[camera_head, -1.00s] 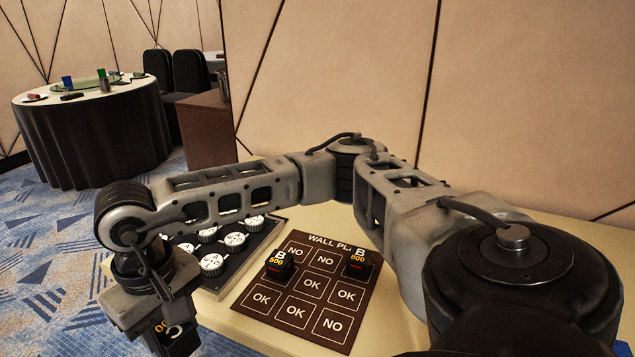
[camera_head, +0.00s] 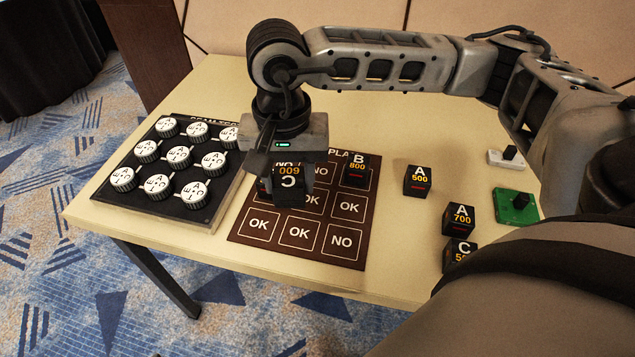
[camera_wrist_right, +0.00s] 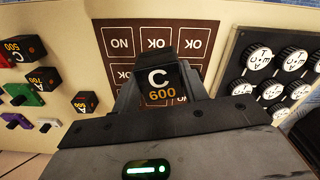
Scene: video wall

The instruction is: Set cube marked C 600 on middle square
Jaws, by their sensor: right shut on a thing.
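My right gripper (camera_head: 290,172) is shut on a black cube marked C 600 (camera_head: 289,182), held over the left-middle part of the brown wall plan board. The cube also shows between the fingers in the right wrist view (camera_wrist_right: 160,84). The board (camera_head: 330,257) is a grid of squares labelled OK and NO. The middle square (camera_head: 313,202) is partly hidden by the cube and gripper. A cube marked B 800 (camera_head: 356,170) stands on the board's upper right square. Another dark cube is mostly hidden behind the held cube. My left gripper is not in view.
A black panel (camera_head: 196,210) with several white round knobs lies left of the board. Cubes marked A 500 (camera_head: 418,181), A 700 (camera_head: 459,219) and C 500 (camera_head: 457,252) stand to the right. A green switch block (camera_head: 515,206) and a white one (camera_head: 507,158) lie farther right.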

